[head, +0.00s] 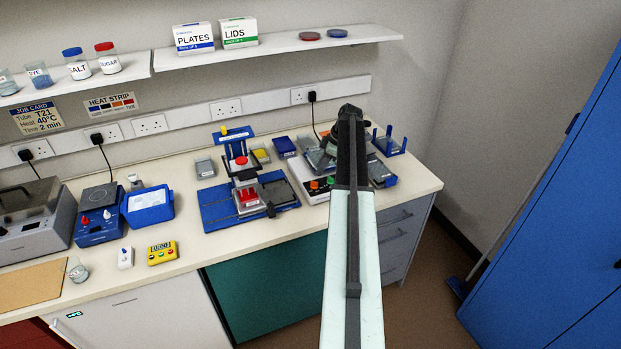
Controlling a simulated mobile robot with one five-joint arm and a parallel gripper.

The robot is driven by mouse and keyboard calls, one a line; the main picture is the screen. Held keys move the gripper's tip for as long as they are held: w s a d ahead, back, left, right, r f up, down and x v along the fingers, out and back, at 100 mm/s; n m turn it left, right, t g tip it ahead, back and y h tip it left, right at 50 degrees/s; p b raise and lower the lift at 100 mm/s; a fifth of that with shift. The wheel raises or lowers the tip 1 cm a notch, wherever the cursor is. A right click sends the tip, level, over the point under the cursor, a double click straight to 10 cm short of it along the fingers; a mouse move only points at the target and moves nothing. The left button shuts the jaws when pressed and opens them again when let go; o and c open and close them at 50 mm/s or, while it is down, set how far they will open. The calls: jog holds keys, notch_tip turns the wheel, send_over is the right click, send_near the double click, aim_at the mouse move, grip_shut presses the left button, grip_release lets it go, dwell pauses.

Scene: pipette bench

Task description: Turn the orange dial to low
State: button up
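The orange dial (315,185) is a small round knob on the top front of a white bench unit (313,197). A green knob (331,181) sits just right of it. The dial's pointer and markings are too small to read. My arm reaches up from the bottom, passing in front of the unit's right side. The far end of my arm is dark and lies beyond and to the right of the dial, apart from it in the picture. My gripper's fingers cannot be made out; they seem hidden behind my arm.
Left of the unit stands a blue-framed press (240,155) on a blue base. A blue rack (390,143) and grey blocks crowd the bench to the right. A yellow timer (162,252) lies near the front edge. The bench front (270,228) is clear before the dial.

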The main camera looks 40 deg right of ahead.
aim_at(312, 182)
jog(key=b+x, duration=0.6)
jog(key=x, duration=0.1)
jog(key=shift+f, duration=0.2)
jog(key=shift+r, duration=0.15)
grip_shut()
